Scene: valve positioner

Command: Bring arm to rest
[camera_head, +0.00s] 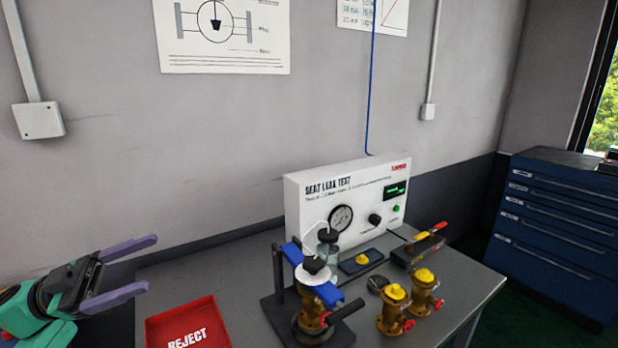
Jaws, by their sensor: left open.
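My left gripper (146,264) is at the left of the head view, its two purple fingers spread apart with nothing between them. It is above and beyond the table's left edge, apart from everything on the table. My left arm (32,312) comes in from the lower left in green and teal. My right gripper is not in view.
A red REJECT tray (160,330) lies right of my left gripper. A clamp fixture (275,290) holds a brass valve (311,312). Two more brass valves (392,312) (422,290) stand right. A SEAT LEAK TEST box (300,215) stands behind. Blue drawers (555,225) stand far right.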

